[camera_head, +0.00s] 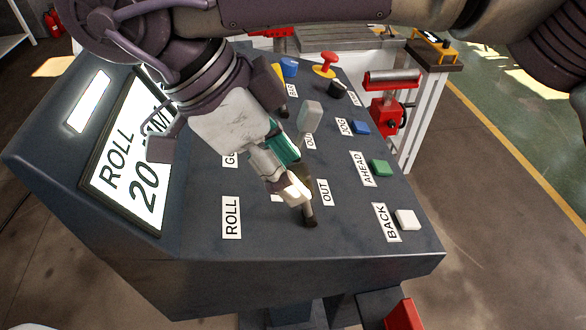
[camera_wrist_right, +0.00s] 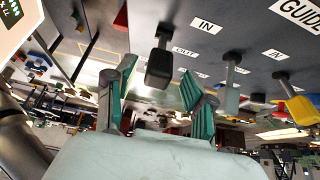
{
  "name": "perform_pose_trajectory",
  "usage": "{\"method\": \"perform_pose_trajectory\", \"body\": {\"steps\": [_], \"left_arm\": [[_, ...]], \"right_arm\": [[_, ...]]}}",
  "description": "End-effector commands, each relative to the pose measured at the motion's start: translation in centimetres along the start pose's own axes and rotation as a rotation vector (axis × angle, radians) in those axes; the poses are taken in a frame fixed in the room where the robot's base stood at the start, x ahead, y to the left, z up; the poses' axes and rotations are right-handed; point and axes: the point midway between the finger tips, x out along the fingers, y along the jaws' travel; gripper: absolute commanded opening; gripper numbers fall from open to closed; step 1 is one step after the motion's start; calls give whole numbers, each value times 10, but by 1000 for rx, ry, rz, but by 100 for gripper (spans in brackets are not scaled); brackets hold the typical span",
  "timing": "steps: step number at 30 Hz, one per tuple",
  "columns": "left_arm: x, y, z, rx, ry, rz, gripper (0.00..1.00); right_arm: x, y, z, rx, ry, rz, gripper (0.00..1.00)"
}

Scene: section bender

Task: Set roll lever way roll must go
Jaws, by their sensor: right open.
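The roll lever stands in the panel's front row between the ROLL label (camera_head: 231,217) and an OUT label (camera_head: 325,192). Its dark foot (camera_head: 310,221) shows in the head view; my right gripper hides its upper part. In the right wrist view, a lever with a dark block handle (camera_wrist_right: 160,68) appears between my fingers, seemingly the roll lever. My right gripper (camera_head: 288,170) is open around or just above it; contact cannot be told. Its teal finger pads show in the wrist view (camera_wrist_right: 164,95). The panel screen (camera_head: 128,160) reads ROLL and 20, partly covered. My left gripper is out of view.
A grey-handled lever (camera_head: 310,116) stands just behind my gripper. A yellow-handled lever (camera_wrist_right: 299,110) is further along. Green (camera_head: 381,167), blue (camera_head: 360,128) and white (camera_head: 408,219) buttons line the right side. A red mushroom button (camera_head: 328,60) is at the back.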

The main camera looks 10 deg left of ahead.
Motion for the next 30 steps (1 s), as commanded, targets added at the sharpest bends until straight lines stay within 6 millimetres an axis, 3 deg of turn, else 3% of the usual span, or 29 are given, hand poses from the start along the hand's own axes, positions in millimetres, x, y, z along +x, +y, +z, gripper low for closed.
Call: {"method": "perform_pose_trajectory", "body": {"steps": [6, 11, 30], "left_arm": [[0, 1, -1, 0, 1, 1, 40], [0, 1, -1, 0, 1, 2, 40], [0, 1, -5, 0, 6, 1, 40]], "right_arm": [[-39, 0, 1, 4, 3, -5, 54], [-54, 0, 1, 2, 3, -3, 54], [-57, 0, 1, -1, 1, -1, 54]]}}
